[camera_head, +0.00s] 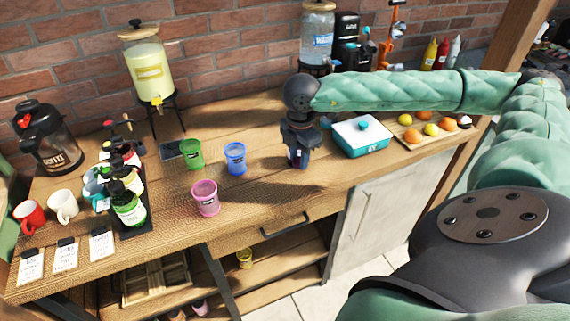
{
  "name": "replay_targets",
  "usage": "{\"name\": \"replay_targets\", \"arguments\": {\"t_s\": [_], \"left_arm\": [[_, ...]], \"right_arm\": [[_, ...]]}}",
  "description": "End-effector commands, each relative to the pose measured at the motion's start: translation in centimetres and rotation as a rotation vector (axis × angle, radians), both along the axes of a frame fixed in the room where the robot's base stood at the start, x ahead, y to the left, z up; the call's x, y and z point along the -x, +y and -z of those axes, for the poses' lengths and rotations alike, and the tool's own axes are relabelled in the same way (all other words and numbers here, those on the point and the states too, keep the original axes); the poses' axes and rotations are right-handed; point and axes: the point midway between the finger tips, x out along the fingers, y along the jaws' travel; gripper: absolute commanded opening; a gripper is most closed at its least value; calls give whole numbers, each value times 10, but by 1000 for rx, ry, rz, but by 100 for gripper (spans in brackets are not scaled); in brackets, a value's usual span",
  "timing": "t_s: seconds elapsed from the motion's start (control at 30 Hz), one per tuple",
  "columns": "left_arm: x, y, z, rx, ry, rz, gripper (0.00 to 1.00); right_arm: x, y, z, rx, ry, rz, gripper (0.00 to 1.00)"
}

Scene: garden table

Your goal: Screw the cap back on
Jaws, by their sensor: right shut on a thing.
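My right gripper (297,160) points down over the table, right of the blue cup. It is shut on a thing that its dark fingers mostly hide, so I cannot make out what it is. I cannot pick out a loose cap or an uncapped bottle for certain. Several dark-topped bottles, one of them with a green label (129,208), stand in a dark rack at the left, well away from the gripper. My left gripper is not in view.
Green (192,154), blue (236,159) and pink (205,198) cups stand left of the gripper. A white and teal box (360,137) and a fruit board (408,138) lie to its right. A lemonade dispenser (150,72) stands behind. The table's front middle is clear.

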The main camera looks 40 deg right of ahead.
Motion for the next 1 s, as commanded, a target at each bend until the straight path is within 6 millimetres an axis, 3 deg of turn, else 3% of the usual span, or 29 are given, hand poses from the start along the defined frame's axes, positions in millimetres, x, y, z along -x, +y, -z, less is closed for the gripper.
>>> {"name": "replay_targets", "arguments": {"t_s": [0.33,0.83,1.0], "left_arm": [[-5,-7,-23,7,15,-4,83],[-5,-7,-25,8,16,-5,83],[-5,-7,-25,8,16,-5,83]], "right_arm": [[18,-10,-12,0,0,-1,10],[18,-10,-13,0,0,-11,10],[12,-5,-10,-3,-1,-142,10]]}}
